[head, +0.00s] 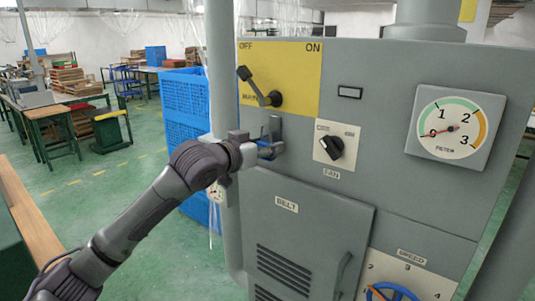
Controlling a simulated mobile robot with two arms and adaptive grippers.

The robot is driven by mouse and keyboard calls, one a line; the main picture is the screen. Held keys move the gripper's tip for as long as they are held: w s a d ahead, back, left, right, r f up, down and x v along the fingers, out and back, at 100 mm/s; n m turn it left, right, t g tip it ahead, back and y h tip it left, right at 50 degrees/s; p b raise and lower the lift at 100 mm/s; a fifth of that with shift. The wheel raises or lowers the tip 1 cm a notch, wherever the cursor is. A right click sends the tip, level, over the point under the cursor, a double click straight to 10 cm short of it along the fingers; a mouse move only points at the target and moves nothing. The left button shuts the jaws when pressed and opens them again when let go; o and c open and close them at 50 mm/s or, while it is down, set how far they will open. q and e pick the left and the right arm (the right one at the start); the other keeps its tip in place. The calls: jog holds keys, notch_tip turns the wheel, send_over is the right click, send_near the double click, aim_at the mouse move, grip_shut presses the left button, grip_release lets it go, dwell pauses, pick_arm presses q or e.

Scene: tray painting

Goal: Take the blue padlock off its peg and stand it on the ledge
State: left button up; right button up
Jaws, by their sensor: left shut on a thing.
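My left gripper (272,150) reaches the front of the grey machine, just below the yellow main-switch plate. It is shut on the blue padlock (265,143), of which only small blue parts show around the fingers. A grey upright metal piece (275,127) shows just above the gripper; I cannot tell whether it is the shackle or part of the peg. The fingers hide most of the padlock, so I cannot tell whether it still hangs on the peg. I cannot make out the ledge clearly. My right gripper is not in view.
The grey machine (375,75) carries a black main lever (260,88), a fan knob (332,147), a round gauge (455,127) and a blue handwheel (390,292). The belt door (310,235) lies below the gripper. Blue crates (185,95) stand behind at left.

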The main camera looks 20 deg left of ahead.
pick_arm(q)
jog(key=f+b+v, duration=0.1)
jog(key=b+v, duration=0.2)
jog(key=v, duration=1.4)
jog(key=shift+s, duration=0.3)
jog(key=shift+s+a+f+b, duration=0.1)
jog(key=shift+a+f+b, duration=0.1)
jog(key=shift+b, duration=0.15)
jog(key=shift+f+b+v, duration=0.2)
jog(key=shift+b+v, duration=1.95)
jog(key=shift+v, duration=0.5)
